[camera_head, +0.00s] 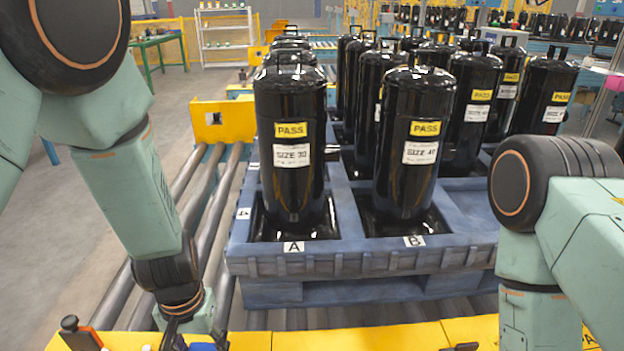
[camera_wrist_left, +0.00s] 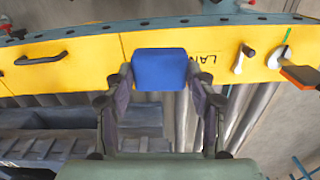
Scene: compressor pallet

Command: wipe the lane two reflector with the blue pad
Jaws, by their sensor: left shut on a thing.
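My left gripper (camera_head: 190,346) is low over the yellow front beam, at the bottom edge of the head view. In the left wrist view it is shut on the blue pad (camera_wrist_left: 160,68), held between its two fingertips over the yellow beam (camera_wrist_left: 90,60). The pad (camera_head: 203,347) also shows partly in the head view. The pad hides part of the beam and part of black lettering that starts "LAN". I cannot make out for sure which fitting is the lane two reflector. My right arm shows at the right of the head view, but its gripper is outside the frame.
A white fitting (camera_wrist_left: 242,60) and an orange-and-black item (camera_wrist_left: 302,76) are on the beam, right of the pad. A black handle (camera_wrist_left: 41,58) is at left. Black compressors (camera_head: 290,150) stand on a blue pallet (camera_head: 350,262) over rollers (camera_head: 205,205).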

